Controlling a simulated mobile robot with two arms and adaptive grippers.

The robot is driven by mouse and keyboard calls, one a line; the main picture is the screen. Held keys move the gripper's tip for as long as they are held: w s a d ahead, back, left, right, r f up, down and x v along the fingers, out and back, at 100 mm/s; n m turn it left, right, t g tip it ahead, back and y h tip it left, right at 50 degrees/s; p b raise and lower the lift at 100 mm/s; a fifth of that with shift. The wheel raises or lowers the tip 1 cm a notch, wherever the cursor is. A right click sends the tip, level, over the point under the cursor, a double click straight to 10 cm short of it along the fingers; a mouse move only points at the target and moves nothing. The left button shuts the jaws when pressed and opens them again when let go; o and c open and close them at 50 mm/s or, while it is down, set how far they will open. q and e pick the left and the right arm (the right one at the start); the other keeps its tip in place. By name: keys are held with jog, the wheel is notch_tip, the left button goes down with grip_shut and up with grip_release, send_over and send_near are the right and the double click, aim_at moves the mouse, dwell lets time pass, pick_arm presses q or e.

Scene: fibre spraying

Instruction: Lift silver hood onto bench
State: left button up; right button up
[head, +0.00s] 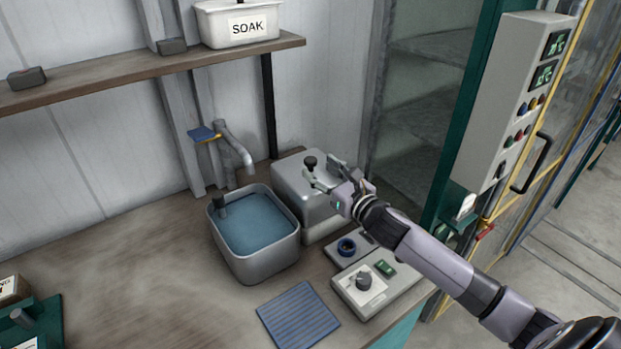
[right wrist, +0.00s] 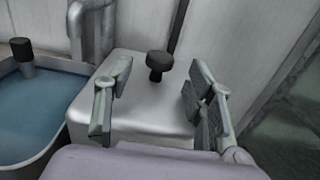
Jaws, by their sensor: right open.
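The silver hood (head: 294,182) is a box-shaped metal cover with a black knob (head: 310,162) on top. It stands at the back right of the bench (head: 150,270), beside the water basin. My right gripper (head: 325,178) is over the hood's top, close to the knob. In the right wrist view the hood (right wrist: 150,118) lies below the open fingers, and the knob (right wrist: 159,62) shows between and beyond the fingertips. The fingers are apart from the knob on both sides. What is under the hood is hidden. My left gripper is not in view.
A basin of blue water (head: 257,222) stands just left of the hood, under a tap (head: 235,150). A control box with a dial (head: 372,288) and a blue ribbed mat (head: 298,316) lie in front. A shelf (head: 120,75) runs above. The bench's left middle is clear.

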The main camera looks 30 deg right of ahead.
aim_at(314, 164)
jog(key=w, duration=0.1)
jog(key=w+p, duration=0.1)
jog(key=w, duration=0.1)
jog(key=w+p, duration=0.1)
jog(key=shift+w+a+r, duration=0.2)
jog(key=shift+a+r, duration=0.05)
jog(key=shift+a, duration=0.1)
jog(key=shift+w+f, duration=0.1)
jog(key=shift+w, duration=0.15)
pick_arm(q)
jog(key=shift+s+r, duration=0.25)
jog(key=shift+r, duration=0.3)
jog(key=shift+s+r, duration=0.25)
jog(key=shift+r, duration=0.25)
pick_arm(e)
jog(key=shift+s, duration=0.1)
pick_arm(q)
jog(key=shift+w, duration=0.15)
pick_arm(e)
grip_shut()
